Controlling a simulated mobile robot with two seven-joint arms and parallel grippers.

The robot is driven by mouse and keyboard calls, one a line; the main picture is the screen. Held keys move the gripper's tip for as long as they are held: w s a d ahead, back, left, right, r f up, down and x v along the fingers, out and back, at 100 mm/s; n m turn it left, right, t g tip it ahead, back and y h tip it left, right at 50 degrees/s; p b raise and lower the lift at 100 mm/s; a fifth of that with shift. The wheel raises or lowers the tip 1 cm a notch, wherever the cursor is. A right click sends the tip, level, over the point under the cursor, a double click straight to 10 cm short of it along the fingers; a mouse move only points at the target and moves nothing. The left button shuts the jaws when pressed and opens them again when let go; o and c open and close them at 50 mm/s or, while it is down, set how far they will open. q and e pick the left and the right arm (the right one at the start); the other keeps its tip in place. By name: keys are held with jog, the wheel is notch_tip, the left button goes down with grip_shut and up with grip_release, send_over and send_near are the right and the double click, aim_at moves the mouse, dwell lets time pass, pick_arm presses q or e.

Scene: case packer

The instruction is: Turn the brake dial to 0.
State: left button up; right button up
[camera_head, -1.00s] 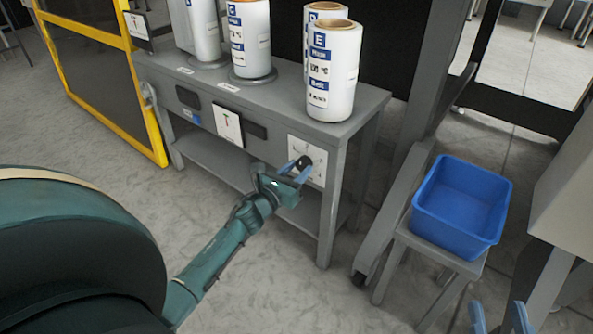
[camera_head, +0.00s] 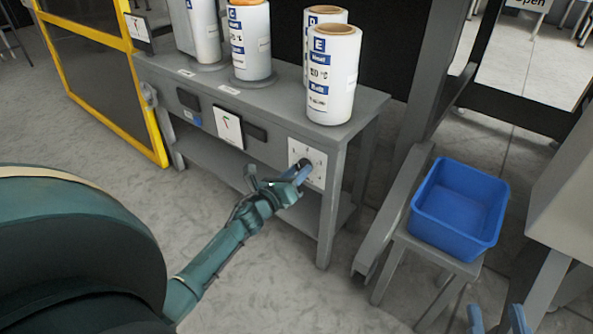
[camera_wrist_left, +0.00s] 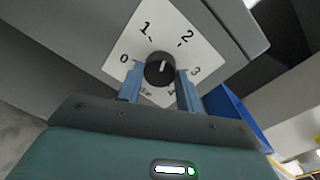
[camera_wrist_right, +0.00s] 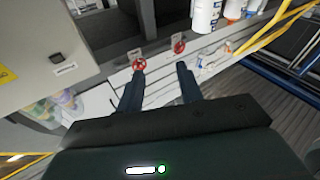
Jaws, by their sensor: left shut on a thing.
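The plate is on the right front of the grey bench, and shows in the head view (camera_head: 308,155). My left gripper (camera_wrist_left: 160,76) is shut on the knob, one finger on each side. It partly hides the dial in the head view (camera_head: 303,172). The lettering below the knob is partly hidden. My right gripper (camera_wrist_right: 160,75) is open and empty, away from the bench.
The grey bench (camera_head: 355,120) carries several white labelled rolls (camera_head: 333,75). A small gauge plate (camera_head: 228,124) is left of the dial. A blue bin (camera_head: 440,225) on a stand is to the right. Red valve handles (camera_wrist_right: 139,64) show in the right wrist view.

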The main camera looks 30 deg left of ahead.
pick_arm(q)
jog(key=shift+r+n+p, duration=0.1)
jog(key=shift+n+p, duration=0.2)
jog(key=shift+n, duration=0.6)
jog(key=n+p, duration=0.1)
jog(key=n, duration=0.1)
jog(key=shift+n, duration=0.4)
jog(key=n+p, duration=0.2)
jog(key=n, duration=0.4)
jog(key=shift+a+h, duration=0.1)
jog(key=shift+h, duration=0.2)
jog(key=n+p, duration=0.1)
jog(key=n, duration=0.1)
jog(key=shift+n, duration=0.3)
jog(key=n+p, duration=0.1)
jog(key=n, duration=0.2)
jog(key=shift+n+h, duration=0.3)
jog(key=shift+n+p, duration=0.4)
jog(key=shift+n, duration=0.4)
pick_arm(e)
jog(key=shift+d+f+m+g+h, duration=0.15)
jog(key=shift+d+m+g+h, duration=0.05)
jog(key=shift+d+g+h, duration=0.45)
jog(key=shift+d+f+m+g+h, duration=0.25)
jog(key=shift+g+h, duration=0.2)
jog(key=shift+h, duration=0.3)
jog(key=shift+r, duration=0.1)
